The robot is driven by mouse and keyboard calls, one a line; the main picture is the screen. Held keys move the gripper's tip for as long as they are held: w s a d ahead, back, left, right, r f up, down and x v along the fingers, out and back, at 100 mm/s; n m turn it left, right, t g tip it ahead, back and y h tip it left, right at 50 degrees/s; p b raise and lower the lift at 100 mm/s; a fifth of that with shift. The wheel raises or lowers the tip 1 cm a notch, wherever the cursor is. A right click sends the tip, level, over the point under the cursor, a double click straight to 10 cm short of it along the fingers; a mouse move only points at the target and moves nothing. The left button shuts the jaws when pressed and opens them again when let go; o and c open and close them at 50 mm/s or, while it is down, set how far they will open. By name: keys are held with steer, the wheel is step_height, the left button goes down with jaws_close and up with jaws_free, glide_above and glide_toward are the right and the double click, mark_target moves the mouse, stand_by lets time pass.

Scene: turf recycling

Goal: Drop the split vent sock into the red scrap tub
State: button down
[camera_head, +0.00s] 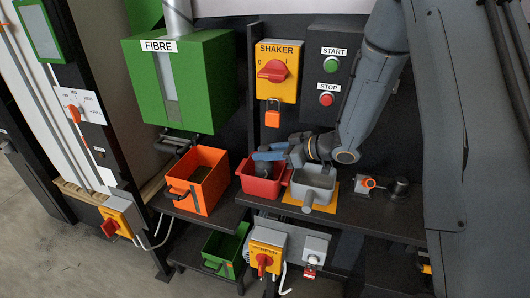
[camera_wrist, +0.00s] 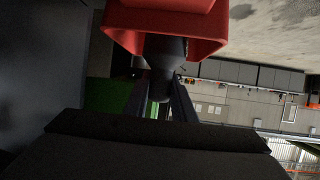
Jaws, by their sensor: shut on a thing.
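The red scrap tub (camera_head: 262,187) stands on the dark shelf, between an orange bin and a grey tub. My gripper (camera_head: 268,156) reaches in from the right at the tub's rim. It is shut on a dark grey, rounded thing, which I take to be the split vent sock (camera_head: 263,168); it shows at the tub's opening. In the wrist view the dark sock (camera_wrist: 165,50) sits between the fingers of my gripper (camera_wrist: 160,88), in front of the red tub (camera_wrist: 120,30). The split and the sock's far end are hidden.
The orange bin (camera_head: 207,168) stands left of the tub. The grey tub (camera_head: 318,182) with a handle sits close on the right, on a yellow mat. A green FIBRE box (camera_head: 205,95) hangs above left. The SHAKER switch (camera_head: 277,70) is on the wall behind.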

steer(key=c, duration=1.4)
jaws_free()
steer(key=shift+d, duration=0.1)
steer(key=b+v, duration=0.2)
steer(key=v, duration=0.5)
steer(key=shift+s+d, duration=0.2)
steer(key=shift+r, duration=0.15)
